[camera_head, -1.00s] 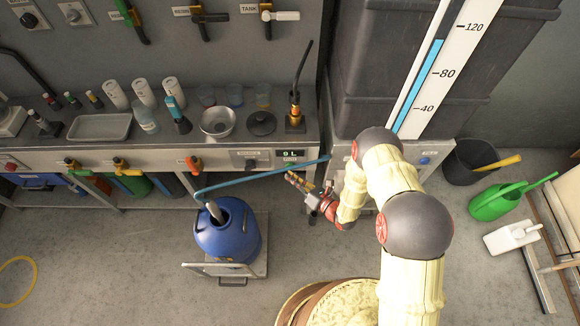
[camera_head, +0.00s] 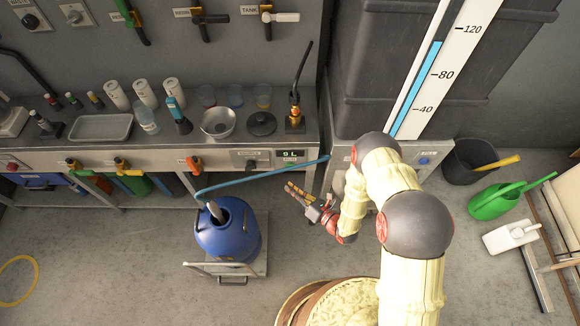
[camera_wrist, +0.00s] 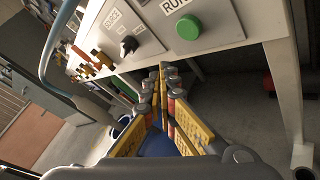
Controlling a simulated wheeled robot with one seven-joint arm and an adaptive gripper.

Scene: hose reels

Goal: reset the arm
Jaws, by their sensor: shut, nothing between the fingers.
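My gripper (camera_head: 300,197) hangs at the end of my cream arm, just right of the blue drum and in front of the bench's right end. Its orange fingers are shut and hold nothing. In the wrist view my gripper (camera_wrist: 160,75) shows its fingertips together, below a panel with a green RUN button (camera_wrist: 188,27) and a black SOURCE knob (camera_wrist: 129,46). The fingers touch nothing that I can see.
The blue drum (camera_head: 226,240) stands on a low trolley (camera_head: 206,269), with a blue hose (camera_head: 262,174) running from it to the bench. A grey tank (camera_head: 380,50) stands behind my arm. A black bucket (camera_head: 466,160) and green watering can (camera_head: 494,203) stand right. Floor at left is mostly clear.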

